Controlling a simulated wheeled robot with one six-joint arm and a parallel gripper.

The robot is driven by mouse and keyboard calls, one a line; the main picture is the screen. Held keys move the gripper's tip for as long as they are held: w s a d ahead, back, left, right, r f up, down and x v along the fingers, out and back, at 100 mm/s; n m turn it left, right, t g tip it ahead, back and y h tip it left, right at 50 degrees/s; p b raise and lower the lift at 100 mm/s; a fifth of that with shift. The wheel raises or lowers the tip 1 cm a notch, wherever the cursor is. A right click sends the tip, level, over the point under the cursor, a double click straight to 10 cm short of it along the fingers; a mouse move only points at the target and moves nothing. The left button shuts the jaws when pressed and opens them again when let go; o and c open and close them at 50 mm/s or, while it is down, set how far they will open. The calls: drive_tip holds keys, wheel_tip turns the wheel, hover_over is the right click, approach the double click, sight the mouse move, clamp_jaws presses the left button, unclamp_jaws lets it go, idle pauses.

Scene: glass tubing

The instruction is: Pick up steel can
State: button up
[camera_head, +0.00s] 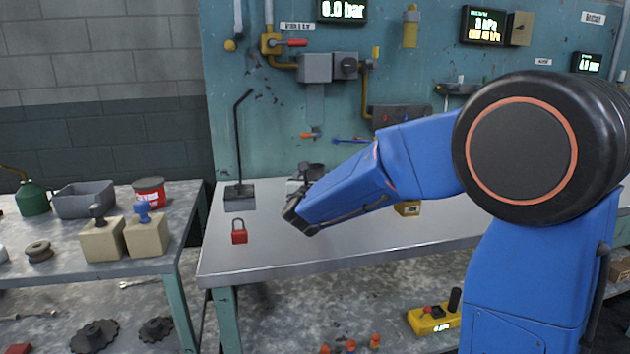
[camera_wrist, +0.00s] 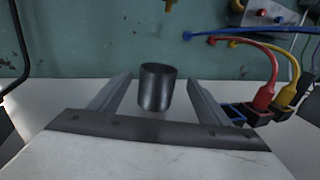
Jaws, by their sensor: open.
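The steel can (camera_wrist: 156,90) is a dark grey, upright cylinder in the middle of the wrist view, standing on the pale bench top. My gripper (camera_wrist: 159,79) is open, with one finger to the left of the can and one to the right. Gaps show between the can and both fingers in the picture. I cannot tell how far the can is beyond or between the fingertips. In the head view, my arm reaches over the metal workbench (camera_head: 260,262), and I cannot make out the can there.
Red and yellow cables (camera_wrist: 270,85) with dark connectors lie right of the right finger. A red padlock (camera_head: 239,236) and a black stand (camera_head: 239,192) are left of my arm on the bench. A teal tool wall (camera_head: 270,130) closes the back. Bare bench lies in front.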

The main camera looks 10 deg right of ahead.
sight(316, 166)
drive_tip(key=x, duration=0.5)
drive_tip(key=shift+a, duration=0.1)
drive_tip(key=c, duration=1.3)
drive_tip(key=shift+r, duration=0.1)
